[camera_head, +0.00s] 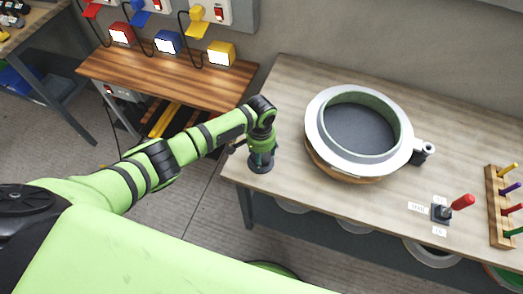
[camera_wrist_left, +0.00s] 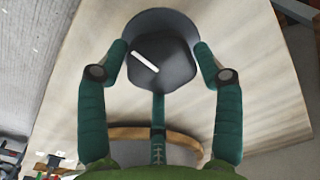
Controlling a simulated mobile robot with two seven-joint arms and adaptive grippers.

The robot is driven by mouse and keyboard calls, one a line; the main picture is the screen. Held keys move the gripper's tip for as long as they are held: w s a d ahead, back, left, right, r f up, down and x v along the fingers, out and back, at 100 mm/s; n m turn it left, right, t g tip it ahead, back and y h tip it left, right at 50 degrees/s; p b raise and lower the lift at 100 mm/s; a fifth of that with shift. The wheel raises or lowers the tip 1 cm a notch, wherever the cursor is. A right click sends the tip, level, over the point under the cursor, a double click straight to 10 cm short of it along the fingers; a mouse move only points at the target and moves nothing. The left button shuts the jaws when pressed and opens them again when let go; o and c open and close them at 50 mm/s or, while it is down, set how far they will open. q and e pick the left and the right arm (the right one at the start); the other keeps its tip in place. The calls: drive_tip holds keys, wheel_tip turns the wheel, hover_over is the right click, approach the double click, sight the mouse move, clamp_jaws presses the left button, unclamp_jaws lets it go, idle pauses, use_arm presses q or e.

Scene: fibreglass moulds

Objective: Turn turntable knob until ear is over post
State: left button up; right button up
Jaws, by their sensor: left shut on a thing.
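My left gripper (camera_head: 262,160) reaches down at the left end of the workbench and is shut on a dark round knob (camera_wrist_left: 163,50). In the left wrist view its green fingers grip the knob from both sides, and a white line on the knob's face runs diagonally. A white ring-shaped mould (camera_head: 318,130) with a pale green inner wall sits on a round wooden turntable (camera_head: 335,172), right of the gripper. A small grey and black projection (camera_head: 422,152) sticks out at the mould's right side. I cannot tell ear from post there. My right gripper is not in view.
A black box with a red-handled lever (camera_head: 461,202) and white labels stands at the bench's front right. A wooden rack (camera_head: 497,210) holds several coloured handles. A brown side table (camera_head: 165,72) with coloured boxes stands back left. The workbench (camera_head: 290,90) is bare behind the gripper.

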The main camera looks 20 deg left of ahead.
use_arm(q)
drive_tip(key=shift+s+a+f, duration=0.3)
drive_tip(key=shift+s, duration=0.1)
drive_tip(key=o, duration=1.1)
drive_tip(key=shift+r, duration=0.1)
drive_tip(key=shift+w+d+r, duration=0.15)
drive_tip(key=shift+r, duration=0.4)
wheel_tip(320, 180, up, 11)
